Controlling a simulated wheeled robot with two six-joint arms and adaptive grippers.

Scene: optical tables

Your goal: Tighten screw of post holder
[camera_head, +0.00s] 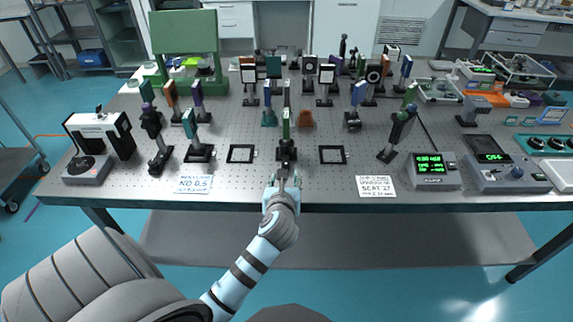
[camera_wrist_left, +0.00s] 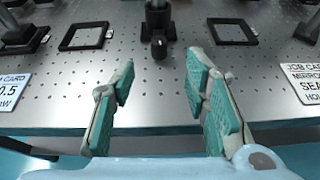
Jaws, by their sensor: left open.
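A black post holder (camera_head: 286,153) stands upright near the front edge of the optical table (camera_head: 330,190), with a green-topped part above it. In the left wrist view the lower part of the post holder (camera_wrist_left: 157,17) shows at the top centre, and a dark round screw knob (camera_wrist_left: 158,43) sticks out toward me. My left gripper (camera_head: 283,180) is at the table's front edge, just in front of the post holder. In the left wrist view my left gripper (camera_wrist_left: 161,64) is open and empty, its green-padded fingers apart, with the knob beyond and between the tips. My right gripper is not in view.
Black square frames lie left (camera_head: 241,153) and right (camera_head: 332,154) of the post holder. Paper cards (camera_head: 193,184) (camera_head: 376,187) lie at the front edge. Mounted optics (camera_head: 199,140) (camera_head: 399,132) stand on both sides. Metering boxes (camera_head: 434,170) sit at right.

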